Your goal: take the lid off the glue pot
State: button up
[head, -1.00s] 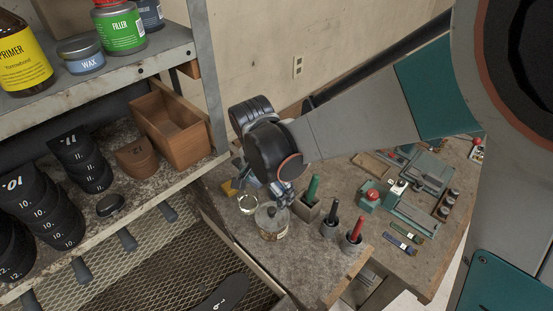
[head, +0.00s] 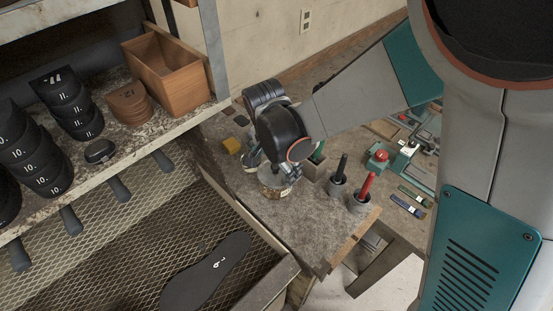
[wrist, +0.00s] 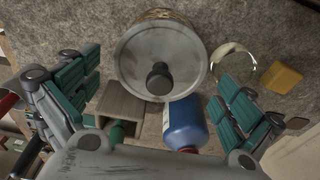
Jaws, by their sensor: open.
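The glue pot (head: 271,190) stands on the workbench in the head view, partly hidden behind my gripper. In the wrist view its round grey lid (wrist: 134,62) is seated on the pot, with a dark knob (wrist: 160,80) in the middle. My gripper (wrist: 158,108) is open, its teal-padded fingers spread wide to the left and right. The knob lies between the two fingers, towards the upper middle of the wrist view, and neither finger touches it. In the head view my gripper (head: 285,172) is right above the pot.
A blue bottle (wrist: 185,124) and a wooden block holder (wrist: 124,106) with a green-handled tool stand close beside the pot. A clear glass dish (wrist: 233,64) and a yellow block (wrist: 282,77) lie to the right. Black- and red-handled tools (head: 366,187) stand in cups nearby.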

jog(key=shift+r, duration=0.1)
jog(key=shift+c, duration=0.2)
jog(key=c, duration=1.4)
jog(key=shift+s, duration=0.15)
jog(key=shift+c, duration=1.1)
